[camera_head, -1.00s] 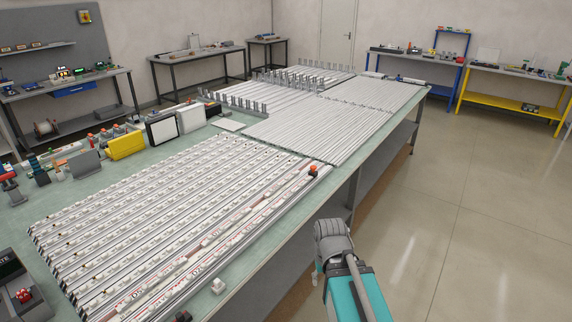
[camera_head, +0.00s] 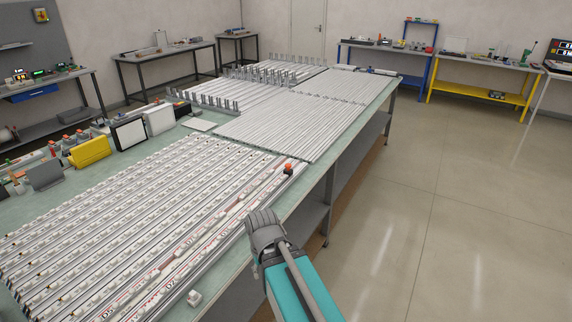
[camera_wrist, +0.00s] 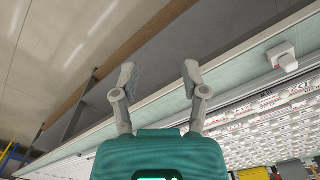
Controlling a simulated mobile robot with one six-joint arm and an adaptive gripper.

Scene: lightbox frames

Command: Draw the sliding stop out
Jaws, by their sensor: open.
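I cannot tell for sure which thing is the sliding stop. A small white block (camera_head: 194,297) sits on the bare front margin of the bench, beside the rails. A similar white block (camera_wrist: 282,55) shows in the wrist view at upper right. A small orange and dark piece (camera_head: 289,168) stands at the far right corner of the near rails. My gripper (camera_wrist: 159,72) is open and empty, its two grey fingers spread in the wrist view. It is apart from both pieces. In the head view my arm hides most of the fingers near the bench's front edge.
The long bench (camera_head: 318,190) carries rows of white-studded rails (camera_head: 150,205) and plain light rails (camera_head: 300,115) beyond. A yellow holder (camera_head: 90,151) and boxes stand at its back. Other benches line the walls. The floor (camera_head: 450,220) to the right is clear.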

